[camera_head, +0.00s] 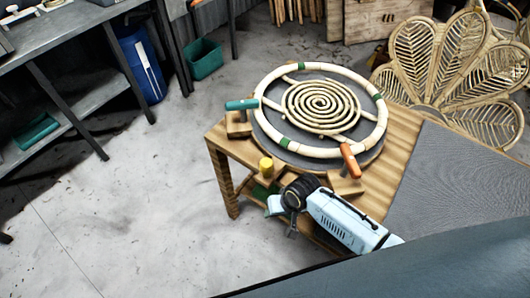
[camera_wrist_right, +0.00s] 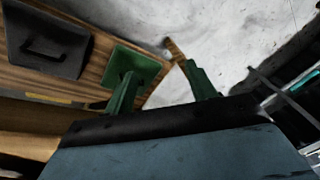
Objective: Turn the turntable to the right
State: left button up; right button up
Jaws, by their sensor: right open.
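The turntable (camera_head: 258,132) is a dark disc on a wooden table. A pale rattan ring with green bands (camera_head: 328,152) and a rattan spiral (camera_head: 321,106) lie on it. A teal-handled clamp (camera_head: 241,105) stands at its left and an orange-handled clamp (camera_head: 350,160) at its front right. A yellow knob (camera_head: 266,167) stands at the front table edge. My right gripper (camera_head: 268,195) is low beside that front edge, apart from the turntable. In the right wrist view its green fingers (camera_wrist_right: 158,70) are spread and empty. My left gripper is not in view.
The wooden table (camera_head: 405,130) stands beside a dark grey surface (camera_head: 455,180) at right. A woven rattan chair back (camera_head: 450,65) is behind. A blue bin (camera_head: 140,65) and a green bin (camera_head: 204,58) stand at left. The floor at left is clear.

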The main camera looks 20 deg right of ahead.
notch_tip(320, 180, up, 20)
jog(key=m+g+p, duration=0.1)
jog(key=p, duration=0.2)
send_over(267, 162)
jog(key=s+a, duration=0.3)
jog(key=a, duration=0.1)
jog(key=w+d+r+m+g+h, duration=0.1)
jog(key=w+d+r+m+h, duration=0.2)
jog(key=r, duration=0.4)
jog(key=shift+y, duration=0.4)
jog(key=f, duration=0.4)
jog(key=f+b, duration=0.1)
jog(key=f, duration=0.4)
jog(key=f+b, duration=0.1)
jog(key=f, duration=0.3)
jog(key=shift+d+f, duration=0.15)
jog(key=shift+d, duration=0.25)
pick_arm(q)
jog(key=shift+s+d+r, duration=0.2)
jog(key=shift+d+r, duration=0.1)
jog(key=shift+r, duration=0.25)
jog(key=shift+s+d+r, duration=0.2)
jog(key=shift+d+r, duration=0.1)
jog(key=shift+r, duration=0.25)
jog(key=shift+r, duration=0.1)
pick_arm(e)
grip_shut()
